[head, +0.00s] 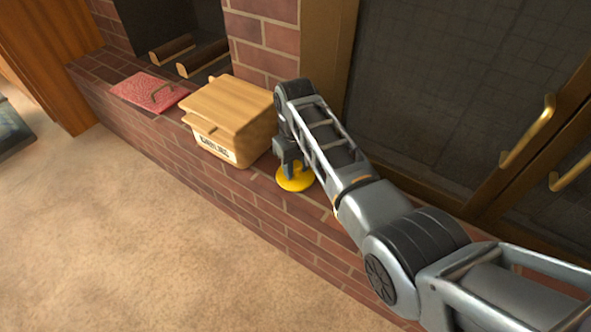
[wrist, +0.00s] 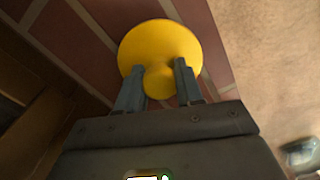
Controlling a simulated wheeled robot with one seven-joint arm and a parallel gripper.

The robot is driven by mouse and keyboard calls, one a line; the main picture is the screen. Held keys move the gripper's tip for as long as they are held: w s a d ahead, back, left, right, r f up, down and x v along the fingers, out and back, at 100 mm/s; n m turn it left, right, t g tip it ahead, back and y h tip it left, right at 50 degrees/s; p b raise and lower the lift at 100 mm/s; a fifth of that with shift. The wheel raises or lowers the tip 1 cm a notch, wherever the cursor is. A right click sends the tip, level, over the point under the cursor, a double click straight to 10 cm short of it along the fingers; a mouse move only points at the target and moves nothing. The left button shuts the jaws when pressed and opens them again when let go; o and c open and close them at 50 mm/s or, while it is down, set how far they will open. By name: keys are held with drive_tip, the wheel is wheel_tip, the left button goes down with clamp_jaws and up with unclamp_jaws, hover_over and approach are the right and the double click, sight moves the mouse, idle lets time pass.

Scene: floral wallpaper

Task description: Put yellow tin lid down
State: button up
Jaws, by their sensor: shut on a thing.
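The yellow tin lid (head: 296,181) is a round disc with a knob, at the brick ledge just right of the wooden box. My gripper (head: 289,166) is above it, pointing down. In the wrist view, the yellow lid (wrist: 160,42) lies beyond my fingertips, and my gripper (wrist: 161,78) is shut on its knob. The lid is very low over the bricks; I cannot tell whether it touches them.
A wooden box (head: 232,112) with a label stands on the brick ledge (head: 262,207). Firewood logs (head: 172,48) are in the fireplace. Dark doors with brass handles (head: 528,131) stand at right.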

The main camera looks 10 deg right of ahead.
sight(296, 164)
drive_tip(key=shift+f, duration=0.2)
drive_tip(key=o, duration=1.1)
drive_tip(key=shift+r, duration=0.1)
wheel_tip(296, 164, up, 12)
drive_tip(key=p, duration=0.6)
